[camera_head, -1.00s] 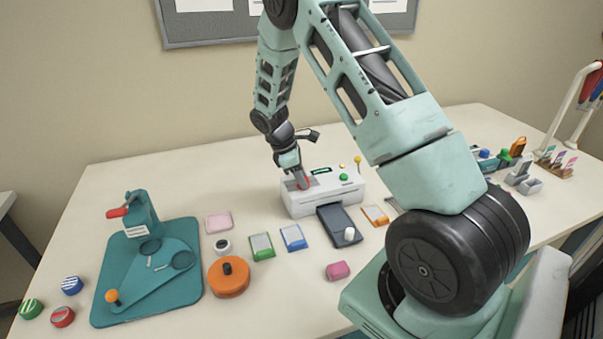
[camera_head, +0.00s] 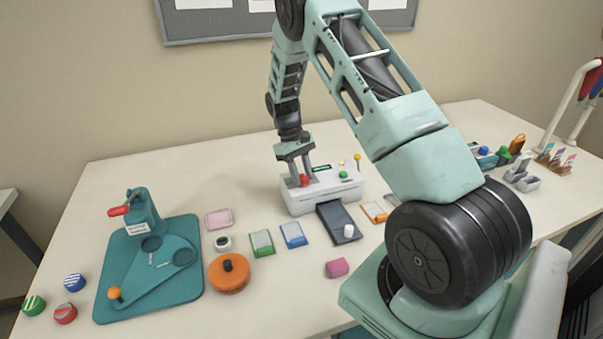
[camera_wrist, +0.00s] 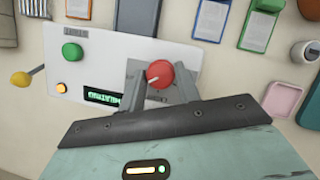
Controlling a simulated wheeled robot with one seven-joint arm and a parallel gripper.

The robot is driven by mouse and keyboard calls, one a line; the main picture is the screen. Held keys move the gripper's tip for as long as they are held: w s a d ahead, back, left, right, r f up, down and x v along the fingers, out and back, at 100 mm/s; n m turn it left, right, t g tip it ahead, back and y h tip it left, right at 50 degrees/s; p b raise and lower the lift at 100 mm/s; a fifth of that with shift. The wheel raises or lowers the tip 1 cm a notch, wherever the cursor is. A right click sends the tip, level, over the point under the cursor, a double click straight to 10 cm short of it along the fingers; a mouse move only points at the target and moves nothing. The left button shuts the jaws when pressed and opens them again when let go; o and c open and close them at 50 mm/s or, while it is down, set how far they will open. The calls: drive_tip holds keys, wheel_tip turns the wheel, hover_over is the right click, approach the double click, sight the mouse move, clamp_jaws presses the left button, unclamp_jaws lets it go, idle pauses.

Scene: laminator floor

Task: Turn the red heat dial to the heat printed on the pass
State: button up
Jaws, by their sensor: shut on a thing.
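The red heat dial (camera_head: 305,180) is on top of the white laminator (camera_head: 325,197). My gripper (camera_head: 304,178) points down at it. In the wrist view its fingers (camera_wrist: 160,82) stand on both sides of the dial (camera_wrist: 161,74), shut on it. A white mark on the dial points to the picture's left. A small display with green characters (camera_wrist: 103,97) is beside it, too small to read. Framed cards in green (camera_head: 261,243), blue (camera_head: 293,235) and orange (camera_head: 374,211) lie in front; I cannot tell which is the pass.
The laminator has a green button (camera_head: 343,174) and a yellow-tipped lever (camera_head: 357,158). A dark tray (camera_head: 339,223) lies before it. A teal press (camera_head: 150,285) stands left; an orange round object (camera_head: 229,275) and pink block (camera_head: 337,268) lie in front.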

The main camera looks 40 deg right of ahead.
drive_tip(key=shift+m+y, duration=0.3)
drive_tip(key=shift+m, duration=0.4)
drive_tip(key=o, duration=1)
drive_tip(key=shift+c, duration=0.2)
drive_tip(key=b+v, duration=0.3)
drive_tip(key=v, duration=1.4)
drive_tip(key=shift+r, duration=0.2)
drive_tip(key=shift+d, duration=0.1)
